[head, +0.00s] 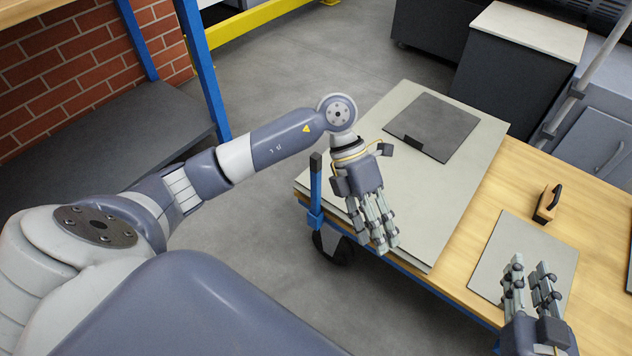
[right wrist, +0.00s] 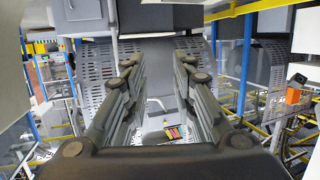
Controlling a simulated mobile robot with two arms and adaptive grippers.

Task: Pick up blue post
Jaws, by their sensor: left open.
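A short upright blue post (head: 315,192) with a black top stands at the left corner of a wheeled cart in the head view. My left gripper (head: 378,232) is open, just right of the post and over the pale boards on the cart, apart from the post. It holds nothing that I can see. My right gripper (head: 530,275) is open over the right part of the table, far from the post. In the right wrist view its fingers (right wrist: 157,70) are spread with nothing between them. The post does not show there.
Large pale boards (head: 455,170) with a dark square plate (head: 428,127) lie on the cart's left side. A wooden block with a black handle (head: 546,204) stands near a grey sheet (head: 500,245). A taller blue rack upright (head: 204,70) rises at upper left. Floor left of the cart is clear.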

